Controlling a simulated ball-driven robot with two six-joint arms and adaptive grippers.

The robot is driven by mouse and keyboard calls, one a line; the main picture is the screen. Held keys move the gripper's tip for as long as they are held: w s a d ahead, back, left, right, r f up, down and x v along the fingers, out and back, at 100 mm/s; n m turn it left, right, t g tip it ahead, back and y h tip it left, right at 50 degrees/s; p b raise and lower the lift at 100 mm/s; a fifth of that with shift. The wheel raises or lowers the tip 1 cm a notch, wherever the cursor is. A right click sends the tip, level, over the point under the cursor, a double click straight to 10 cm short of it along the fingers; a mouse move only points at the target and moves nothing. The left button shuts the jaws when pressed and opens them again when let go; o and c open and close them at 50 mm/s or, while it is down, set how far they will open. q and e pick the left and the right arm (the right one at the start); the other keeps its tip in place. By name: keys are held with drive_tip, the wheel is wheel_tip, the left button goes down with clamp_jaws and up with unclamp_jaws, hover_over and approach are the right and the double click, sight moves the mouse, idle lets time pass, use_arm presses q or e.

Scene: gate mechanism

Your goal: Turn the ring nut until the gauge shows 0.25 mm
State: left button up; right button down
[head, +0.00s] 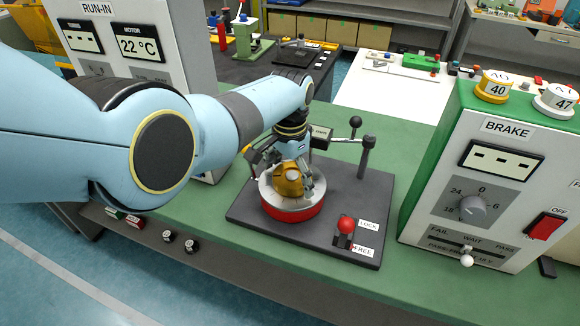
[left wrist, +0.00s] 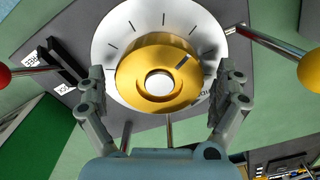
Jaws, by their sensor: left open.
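The brass ring nut (head: 288,182) sits on a white dial (head: 268,190) above a red round base (head: 291,213). In the left wrist view the nut (left wrist: 158,75) has a dark index mark toward its upper right, and the dial (left wrist: 122,27) has black ticks. My left gripper (head: 296,186) points down at the nut. In the left wrist view its open fingers (left wrist: 160,92) stand on either side of the nut, with gaps between. A small box with a pale display (head: 320,132), possibly the gauge, stands behind; its reading is too small to read. My right gripper is not in view.
A red-knobbed lever (head: 346,224) stands by LOCK and FREE labels on the dark plate (head: 325,215). The BRAKE box (head: 490,190) stands right, the RUN-IN box (head: 130,45) behind my arm. Green bench shows in front.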

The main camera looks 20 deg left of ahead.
sight(290, 176)
use_arm(q)
wheel_tip(290, 176, up, 12)
idle(0.4)
drive_tip(key=shift+f, duration=0.1)
idle(0.3)
